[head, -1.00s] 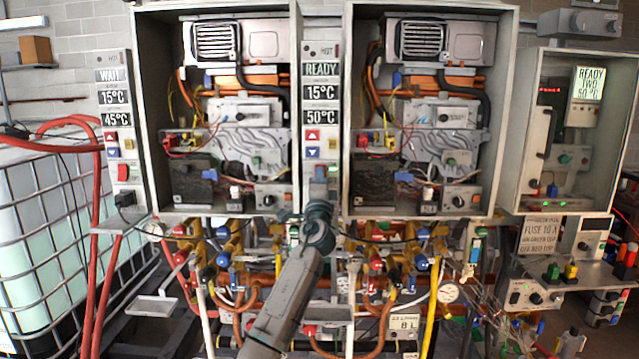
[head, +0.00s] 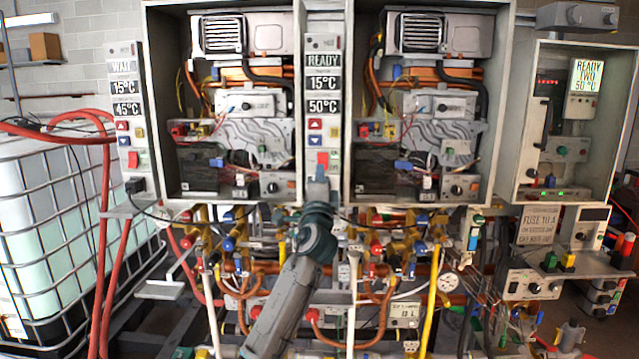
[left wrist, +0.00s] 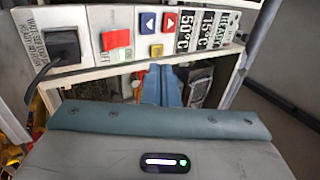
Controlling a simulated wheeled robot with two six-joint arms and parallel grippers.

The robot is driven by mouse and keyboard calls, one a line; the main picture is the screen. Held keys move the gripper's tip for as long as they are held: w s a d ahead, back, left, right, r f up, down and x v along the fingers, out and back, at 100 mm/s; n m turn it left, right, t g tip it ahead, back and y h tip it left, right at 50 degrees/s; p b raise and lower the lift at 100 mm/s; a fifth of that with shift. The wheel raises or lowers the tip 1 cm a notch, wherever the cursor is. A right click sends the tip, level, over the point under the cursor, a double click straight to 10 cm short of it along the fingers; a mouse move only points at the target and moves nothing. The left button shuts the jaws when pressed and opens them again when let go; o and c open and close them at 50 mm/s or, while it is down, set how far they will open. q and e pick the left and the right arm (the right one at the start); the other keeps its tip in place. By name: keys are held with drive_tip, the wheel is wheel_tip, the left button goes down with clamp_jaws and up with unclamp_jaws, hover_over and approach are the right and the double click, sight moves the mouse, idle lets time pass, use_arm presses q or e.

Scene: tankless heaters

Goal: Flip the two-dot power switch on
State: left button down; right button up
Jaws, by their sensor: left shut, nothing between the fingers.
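The middle control panel (head: 322,68) reads READY, 15°C and 50°C, with a red rocker switch (head: 322,158) low on it. In the left wrist view this red switch (left wrist: 116,40) looks tilted, between a black plug and a yellow button. Another red switch (head: 133,160) is on the left panel, which reads WAIT, 15°C and 45°C. Dot marks are too small to make out. My left gripper (head: 318,188) is shut and empty, just below the middle switch. In the left wrist view its fingers (left wrist: 162,85) are apart from the switch. My right gripper is out of view.
Two open heater cabinets (head: 298,100) flank the middle panel. Pipes and valves (head: 230,240) crowd the space below. A caged water tank (head: 60,230) stands at left with red hoses. A meter box (head: 525,120) hangs at right, reading READY TWO 50°C.

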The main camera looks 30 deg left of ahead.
use_arm(q)
drive_tip(key=shift+s+d, duration=0.3)
drive_tip(key=shift+s, duration=0.2)
drive_tip(key=shift+s+d, duration=0.25)
drive_tip(key=shift+s, duration=0.25)
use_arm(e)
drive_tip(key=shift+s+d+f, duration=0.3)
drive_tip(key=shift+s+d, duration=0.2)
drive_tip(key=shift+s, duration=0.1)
use_arm(q)
drive_tip(key=shift+s+d, duration=0.1)
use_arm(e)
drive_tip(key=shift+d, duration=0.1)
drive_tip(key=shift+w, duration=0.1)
